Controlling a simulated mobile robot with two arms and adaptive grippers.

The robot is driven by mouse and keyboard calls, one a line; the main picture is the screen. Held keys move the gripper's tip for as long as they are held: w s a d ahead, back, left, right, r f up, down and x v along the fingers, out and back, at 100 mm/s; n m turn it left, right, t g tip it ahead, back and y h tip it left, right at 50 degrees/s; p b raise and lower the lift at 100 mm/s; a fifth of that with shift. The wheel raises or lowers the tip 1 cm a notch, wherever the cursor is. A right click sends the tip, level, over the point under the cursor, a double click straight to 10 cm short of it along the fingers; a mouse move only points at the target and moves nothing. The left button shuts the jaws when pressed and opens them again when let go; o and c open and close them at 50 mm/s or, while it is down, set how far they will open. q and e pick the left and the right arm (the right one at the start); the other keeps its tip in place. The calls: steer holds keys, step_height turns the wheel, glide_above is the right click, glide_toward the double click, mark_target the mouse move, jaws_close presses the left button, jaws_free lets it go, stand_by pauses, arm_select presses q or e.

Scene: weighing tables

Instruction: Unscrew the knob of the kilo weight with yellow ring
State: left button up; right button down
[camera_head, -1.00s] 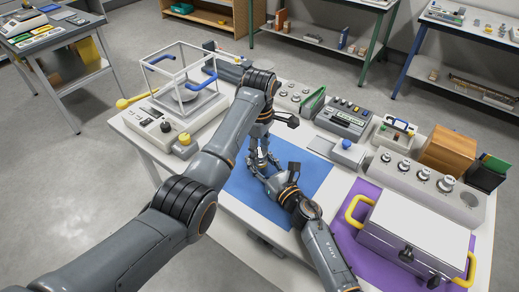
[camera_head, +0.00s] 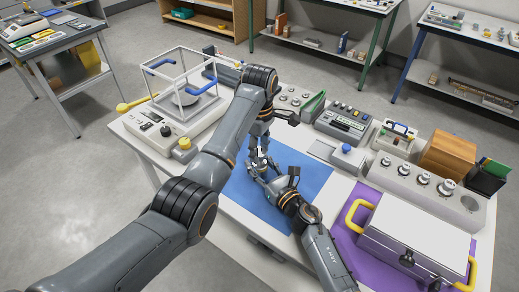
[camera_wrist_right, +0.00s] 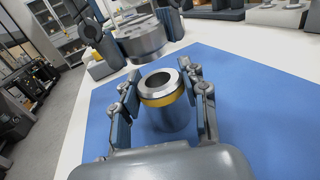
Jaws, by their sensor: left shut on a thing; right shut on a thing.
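The kilo weight with the yellow ring (camera_wrist_right: 164,97) stands upright between the fingers of my right gripper (camera_wrist_right: 160,100), which is shut on its body. Its top shows a bare metal rim around an open hole. Beyond it, a silver metal cylinder (camera_wrist_right: 142,41), seemingly the knob, sits between the fingers of my left gripper (camera_wrist_right: 130,25), apart from the body in this picture. In the head view my left gripper (camera_head: 260,165) points down over the blue mat (camera_head: 305,176), with my right gripper (camera_head: 265,183) close by; the weight is mostly hidden there.
A balance with a glass frame (camera_head: 185,95) stands to the left on the white table. A weight block (camera_head: 425,185) with several knobbed weights and a case with yellow handles (camera_head: 415,228) stand right.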

mark_target(260, 151)
arm_select(q)
steer(key=shift+r, duration=2.05)
arm_select(e)
steer(key=c, duration=0.6)
jaws_free()
steer(key=shift+c, duration=0.2)
